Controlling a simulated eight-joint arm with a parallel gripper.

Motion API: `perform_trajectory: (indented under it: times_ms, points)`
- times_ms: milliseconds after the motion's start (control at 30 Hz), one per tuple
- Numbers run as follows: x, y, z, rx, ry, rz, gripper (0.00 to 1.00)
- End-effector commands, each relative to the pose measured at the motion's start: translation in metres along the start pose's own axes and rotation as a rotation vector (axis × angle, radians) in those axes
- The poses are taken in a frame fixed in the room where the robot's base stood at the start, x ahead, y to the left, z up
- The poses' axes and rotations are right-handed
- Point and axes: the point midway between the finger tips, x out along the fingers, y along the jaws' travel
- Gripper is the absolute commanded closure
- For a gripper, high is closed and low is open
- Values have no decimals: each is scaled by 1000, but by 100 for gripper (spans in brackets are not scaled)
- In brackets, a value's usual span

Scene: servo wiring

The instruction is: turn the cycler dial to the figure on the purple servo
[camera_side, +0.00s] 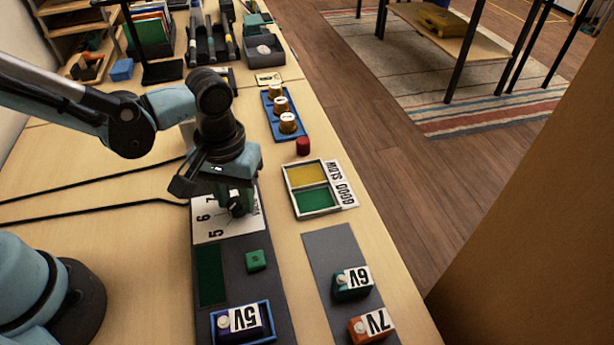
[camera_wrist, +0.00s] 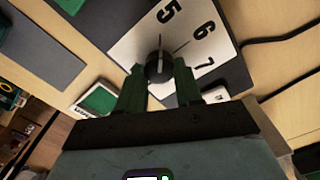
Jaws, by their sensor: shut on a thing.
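The cycler dial is a dark round knob (camera_wrist: 159,69) on a white plate (camera_wrist: 135,45) printed 5, 6 and 7. My gripper (camera_wrist: 160,84) is shut on the knob, its green fingers on either side. In the side view my gripper (camera_side: 236,205) hides part of the plate (camera_side: 215,232) and most of the knob. In the wrist view a thin mark above the knob lies toward the 5; I cannot tell surely whether the knob's own pointer lines up with it. The purple servo (camera_side: 262,318), labelled 5V, sits in a blue tray (camera_side: 271,309) at the near end.
A green 6V servo (camera_side: 345,294) and an orange 7V servo (camera_side: 360,336) stand on a grey mat (camera_side: 328,246) at right. A small green block (camera_side: 256,260) lies near the dial plate. A yellow-and-green sorting tray (camera_side: 291,206) and a red cylinder (camera_side: 303,146) are beyond.

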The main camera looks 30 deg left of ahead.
Motion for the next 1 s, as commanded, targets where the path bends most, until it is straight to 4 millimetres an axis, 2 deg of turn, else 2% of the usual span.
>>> perform_trajectory:
  times_ms: [667, 700, 833, 1000]
  points:
    - [0, 0, 0, -61, -1, 0, 96]
    - [0, 0, 0, -61, -1, 0, 61]
    - [0, 0, 0, -61, -1, 0, 41]
    - [0, 0, 0, -60, 0, 0, 40]
